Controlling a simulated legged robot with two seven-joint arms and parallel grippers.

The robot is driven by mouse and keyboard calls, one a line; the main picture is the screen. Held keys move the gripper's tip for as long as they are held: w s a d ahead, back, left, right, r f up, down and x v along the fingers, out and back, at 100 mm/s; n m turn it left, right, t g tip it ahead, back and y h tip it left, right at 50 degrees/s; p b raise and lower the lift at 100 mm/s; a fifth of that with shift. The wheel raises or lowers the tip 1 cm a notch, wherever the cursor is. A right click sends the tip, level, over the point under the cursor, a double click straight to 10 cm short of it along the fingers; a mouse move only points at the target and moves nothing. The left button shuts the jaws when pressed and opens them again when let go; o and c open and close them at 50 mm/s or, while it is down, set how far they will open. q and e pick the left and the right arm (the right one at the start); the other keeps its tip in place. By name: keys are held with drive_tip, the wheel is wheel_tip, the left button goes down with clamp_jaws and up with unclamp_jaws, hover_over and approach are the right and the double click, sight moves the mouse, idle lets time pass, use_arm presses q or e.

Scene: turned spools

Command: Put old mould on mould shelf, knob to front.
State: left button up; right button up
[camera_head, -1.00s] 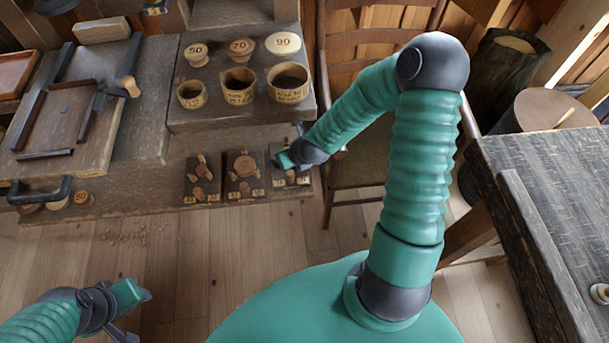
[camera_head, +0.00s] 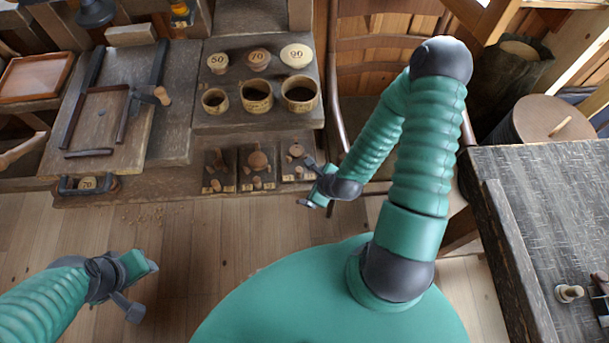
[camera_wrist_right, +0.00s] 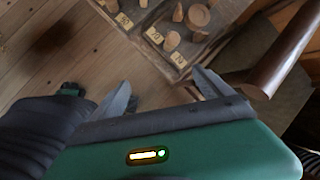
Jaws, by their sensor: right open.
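I cannot tell for sure which piece is the old mould. Three dark boards with small turned wooden parts, the right one (camera_head: 296,171) nearest my gripper, lie on a low shelf. My right gripper (camera_head: 307,183) is open and empty, just in front of and beside that right board. In the right wrist view its parted fingers (camera_wrist_right: 163,90) have bare floor and board edges beyond them. My left gripper (camera_head: 144,286) is open and empty above the floor at lower left.
Three labelled cups, the middle one (camera_head: 256,97) among them, and three numbered round lids, such as the 70 one (camera_head: 258,59), stand on the raised bench. A wooden chair (camera_head: 388,110) stands behind my right arm. A dark table (camera_head: 545,215) is at right.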

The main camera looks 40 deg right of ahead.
use_arm(q)
drive_tip(key=shift+a, duration=0.3)
use_arm(e)
drive_tip(key=a+r+n+g, duration=0.1)
drive_tip(key=a+r+n, duration=0.3)
drive_tip(key=r+n, duration=0.5)
drive_tip(key=s+a+r+n+g, duration=0.1)
drive_tip(key=a+r+n, duration=0.3)
drive_tip(key=n, duration=1.7)
wheel_tip(320, 180, up, 6)
drive_tip(key=shift+s+f+g, duration=0.1)
drive_tip(key=shift+s+g, duration=0.05)
drive_tip(key=shift+g, duration=0.35)
use_arm(q)
drive_tip(key=shift+d, duration=0.25)
use_arm(e)
drive_tip(key=shift+d, duration=0.1)
use_arm(q)
drive_tip(key=shift+a, duration=0.15)
